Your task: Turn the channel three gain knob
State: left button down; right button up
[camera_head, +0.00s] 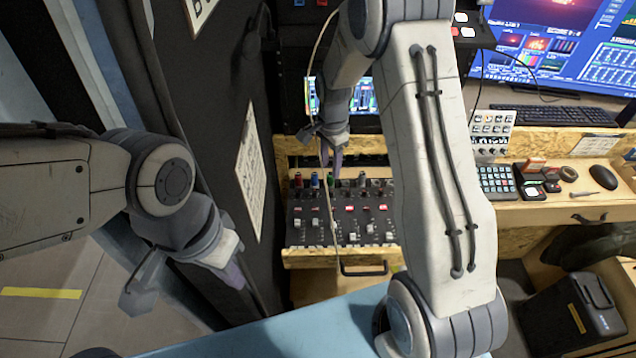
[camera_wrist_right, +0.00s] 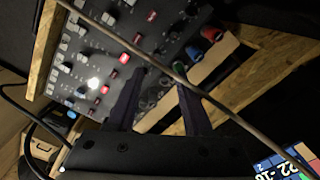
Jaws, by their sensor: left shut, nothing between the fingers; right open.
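The mixer (camera_head: 345,221) lies on the wooden desk, with a row of gain knobs along its far edge. From the left, the knobs are a red one (camera_head: 298,181), a blue one (camera_head: 314,182) and a green one (camera_head: 331,180). My right gripper (camera_head: 331,160) is open just beyond the green knob, pointing down. In the right wrist view, its fingers (camera_wrist_right: 163,82) are apart over the knob row, with the red knob (camera_wrist_right: 211,33) and blue knob (camera_wrist_right: 193,53) to the right; the green knob is partly hidden. My left gripper (camera_head: 238,278) is shut and empty, well left of the mixer.
A thin cable (camera_wrist_right: 105,33) crosses in front of the mixer and close to my right fingers. A laptop (camera_head: 364,96) stands behind the mixer. To the right are a keypad (camera_head: 496,179), a keyboard (camera_head: 555,117) and a mouse (camera_head: 603,177). A dark panel stands left of the mixer.

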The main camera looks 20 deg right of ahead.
aim_at(331, 190)
jog(key=f, duration=0.3)
jog(key=f+p, duration=0.1)
jog(key=f, duration=0.6)
jog(key=shift+s+d, duration=0.1)
jog(key=shift+d, duration=0.25)
jog(key=shift+r, duration=0.1)
grip_shut()
jog(key=shift+a, duration=0.3)
jog(key=shift+d, duration=0.2)
